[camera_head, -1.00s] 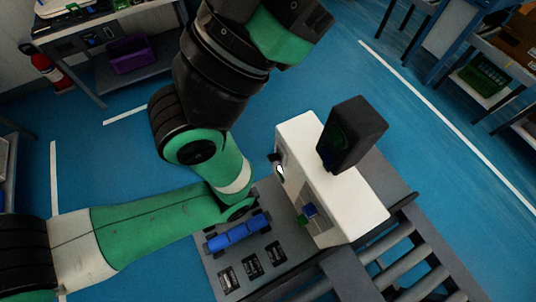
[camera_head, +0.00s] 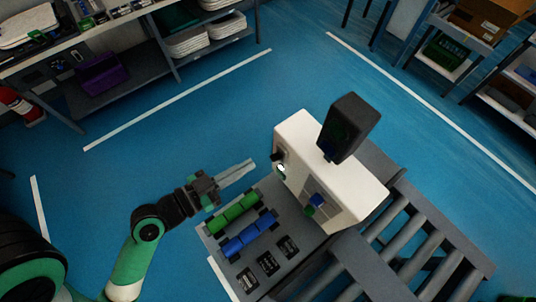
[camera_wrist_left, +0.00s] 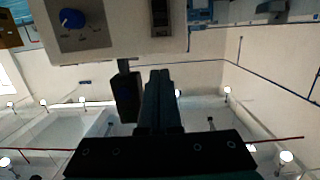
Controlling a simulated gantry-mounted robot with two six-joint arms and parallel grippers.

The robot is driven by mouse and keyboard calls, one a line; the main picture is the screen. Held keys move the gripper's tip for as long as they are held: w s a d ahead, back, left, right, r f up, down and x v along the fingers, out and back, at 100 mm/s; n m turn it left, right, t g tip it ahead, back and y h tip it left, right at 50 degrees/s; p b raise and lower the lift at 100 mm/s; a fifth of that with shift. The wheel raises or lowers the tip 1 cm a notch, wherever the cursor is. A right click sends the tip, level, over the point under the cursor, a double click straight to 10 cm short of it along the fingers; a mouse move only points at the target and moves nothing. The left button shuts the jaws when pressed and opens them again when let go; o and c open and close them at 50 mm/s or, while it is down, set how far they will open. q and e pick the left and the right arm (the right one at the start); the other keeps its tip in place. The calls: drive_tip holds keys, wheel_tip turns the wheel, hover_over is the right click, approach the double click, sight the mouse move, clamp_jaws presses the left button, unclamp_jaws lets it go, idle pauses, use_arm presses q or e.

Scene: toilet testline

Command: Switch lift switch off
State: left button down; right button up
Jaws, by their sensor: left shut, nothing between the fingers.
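The white control box (camera_head: 318,178) stands on the grey testline. Its left face has a small dark and white switch (camera_head: 281,167), and its front has a blue and green control (camera_head: 315,205). I cannot tell which is the lift switch. My left gripper (camera_head: 251,165) is shut and empty, just left of the box and apart from it, fingers pointing at its left face. In the left wrist view its fingers (camera_wrist_left: 158,85) point up toward a pale panel with a blue knob (camera_wrist_left: 72,18) and a dark switch (camera_wrist_left: 160,18). My right gripper is out of view.
Green blocks (camera_head: 233,212) and blue blocks (camera_head: 249,240) lie on the grey top near the box, with several dark slots in front. A black monitor (camera_head: 348,127) rises from the box. Rollers (camera_head: 410,232) extend to the right. Blue floor is open behind.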

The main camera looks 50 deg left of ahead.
sight(284, 143)
use_arm(q)
drive_tip(key=shift+a, duration=0.25)
drive_tip(key=w, duration=0.3)
drive_tip(key=w+f, duration=0.1)
drive_tip(key=w, duration=0.5)
drive_tip(key=shift+d+f+b, duration=0.1)
drive_tip(key=shift+f+b, duration=0.05)
drive_tip(key=shift+b, duration=0.2)
drive_tip(key=shift+w+f, duration=0.35)
drive_tip(key=shift+f, duration=0.25)
drive_tip(key=shift+s+f+b, duration=0.65)
drive_tip(key=shift+s+f, duration=0.1)
drive_tip(key=shift+f, duration=0.35)
drive_tip(key=shift+s+f, duration=0.15)
drive_tip(key=shift+f, duration=0.1)
